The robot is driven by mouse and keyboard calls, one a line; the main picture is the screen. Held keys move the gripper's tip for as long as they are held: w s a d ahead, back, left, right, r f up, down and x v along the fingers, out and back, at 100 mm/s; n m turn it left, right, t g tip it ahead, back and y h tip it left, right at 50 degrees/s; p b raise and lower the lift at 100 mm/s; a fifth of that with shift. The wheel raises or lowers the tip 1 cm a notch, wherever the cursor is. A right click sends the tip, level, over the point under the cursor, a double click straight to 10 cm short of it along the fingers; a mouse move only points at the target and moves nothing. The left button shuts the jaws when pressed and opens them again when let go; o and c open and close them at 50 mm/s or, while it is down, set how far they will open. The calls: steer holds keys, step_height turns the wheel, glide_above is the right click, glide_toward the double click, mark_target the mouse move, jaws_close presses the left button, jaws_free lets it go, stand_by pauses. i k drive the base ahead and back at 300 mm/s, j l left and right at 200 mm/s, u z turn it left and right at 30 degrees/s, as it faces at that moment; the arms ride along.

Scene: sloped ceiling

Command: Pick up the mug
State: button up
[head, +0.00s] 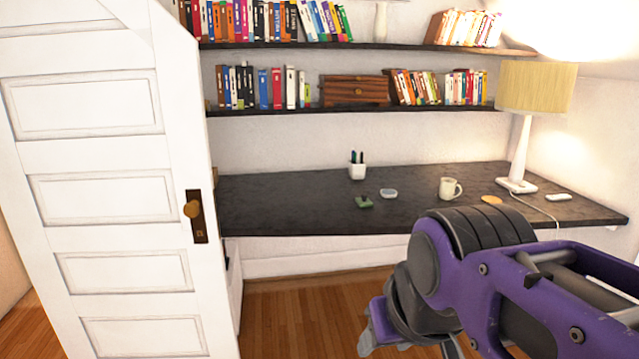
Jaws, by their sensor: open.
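The mug (447,189) is cream-white with its handle on the right side. It stands upright on the dark desk (290,205), right of centre. My gripper (405,346) is at the bottom of the head view, below and in front of the desk edge, pointing down. It is apart from the mug and holds nothing that I can see. Its fingertips are partly cut off by the lower frame edge. My purple arm fills the lower right and hides part of the desk's front edge.
A white door (105,190) stands at the left. On the desk are a pen cup (357,168), a green item (364,202), a small grey-white item (388,193), a round orange disc (491,199) and a lamp (517,186). Shelves (350,107) hang above. Wooden floor shows below.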

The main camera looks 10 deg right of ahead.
mark_target(449, 186)
steer(key=i+l, duration=0.4)
steer(key=l, duration=0.25)
steer(key=i+l+z, duration=0.15)
steer(key=i+l, duration=0.25)
steer(key=l, duration=0.3)
steer(key=i+l, duration=0.45)
steer(key=l, duration=0.15)
steer(key=i+l+z, duration=0.1)
steer(key=i+l, duration=0.35)
steer(key=l, duration=0.15)
steer(key=i+l+z, duration=0.25)
steer(key=i+l, duration=0.35)
steer(key=z, duration=0.25)
steer(key=i+l+u, duration=0.2)
steer(key=u, duration=0.15)
